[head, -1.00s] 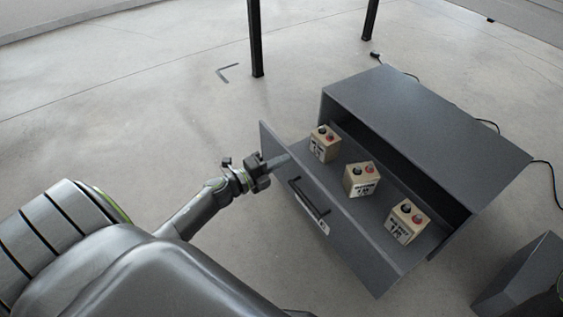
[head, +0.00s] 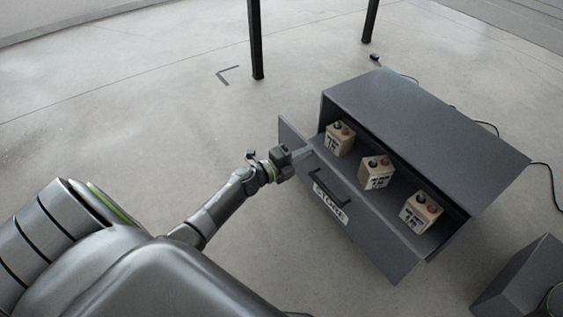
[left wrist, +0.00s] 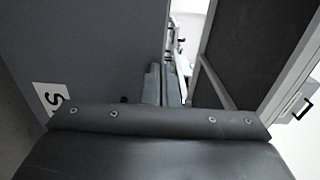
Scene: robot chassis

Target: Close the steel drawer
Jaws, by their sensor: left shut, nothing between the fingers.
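The steel drawer (head: 375,225) is a dark grey open-topped drawer, pulled partly out of a dark grey cabinet (head: 425,115). Its front has a black bar handle (head: 327,188) and a white label (head: 331,203). Several beige boxes with red and black caps, one of them the middle box (head: 377,172), stand inside it. My left gripper (head: 306,153) is shut and empty, at the upper left part of the drawer front, left of the handle; whether it touches is hard to tell. In the left wrist view the shut fingers (left wrist: 165,85) show beside a grey panel. My right gripper is not in view.
Black posts (head: 256,40) stand on the concrete floor behind the cabinet. A black cable (head: 545,170) lies at its right. A dark grey block (head: 520,280) is at the lower right. The floor at left is clear.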

